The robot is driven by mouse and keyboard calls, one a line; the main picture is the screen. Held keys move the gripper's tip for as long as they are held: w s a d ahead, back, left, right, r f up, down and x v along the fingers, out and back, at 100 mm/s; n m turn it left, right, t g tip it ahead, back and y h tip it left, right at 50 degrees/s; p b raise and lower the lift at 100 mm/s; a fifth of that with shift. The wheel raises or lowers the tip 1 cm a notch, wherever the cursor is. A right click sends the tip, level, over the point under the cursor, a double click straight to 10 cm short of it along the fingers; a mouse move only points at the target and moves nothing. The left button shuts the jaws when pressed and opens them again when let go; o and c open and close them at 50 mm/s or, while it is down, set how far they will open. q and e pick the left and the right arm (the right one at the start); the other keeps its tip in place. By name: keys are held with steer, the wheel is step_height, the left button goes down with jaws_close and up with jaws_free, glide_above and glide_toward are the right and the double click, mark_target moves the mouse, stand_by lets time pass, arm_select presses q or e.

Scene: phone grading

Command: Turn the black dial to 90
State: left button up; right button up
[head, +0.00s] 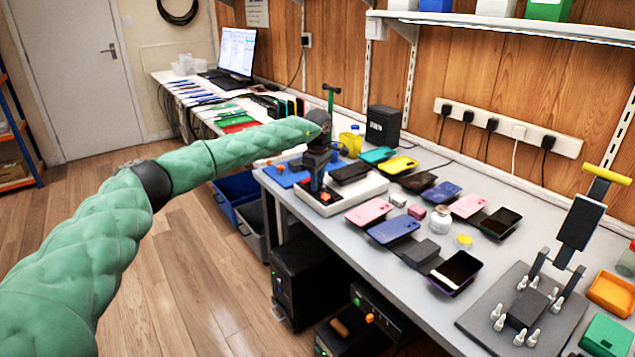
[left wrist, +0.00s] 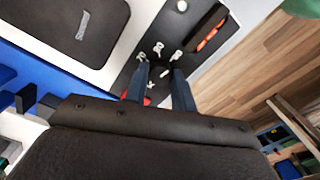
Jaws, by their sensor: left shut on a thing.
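The black dial (left wrist: 160,71) sits on the dark control panel of a white device and is mostly hidden between my fingertips in the left wrist view. My left gripper (left wrist: 160,88) points down at the panel with its two fingers closed on the dial's sides. In the head view my left gripper (head: 317,186) stands over the left end of the white device (head: 357,195). The dial is hidden there, and I cannot read its setting in either view. My right gripper is not in view.
Silver toggles (left wrist: 158,47) and an orange switch (left wrist: 207,40) sit close to the dial. A black phone (head: 351,172) lies on the device. Several phones cover the bench to the right. A black box (head: 383,125) stands behind; a stand (head: 525,305) is at the front right.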

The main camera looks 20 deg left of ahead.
arm_select(q)
steer(key=shift+w+r, duration=0.1)
steer(key=shift+r, duration=0.05)
steer(key=o, duration=1)
step_height(320, 180, up, 8)
steer(key=shift+f, duration=0.2)
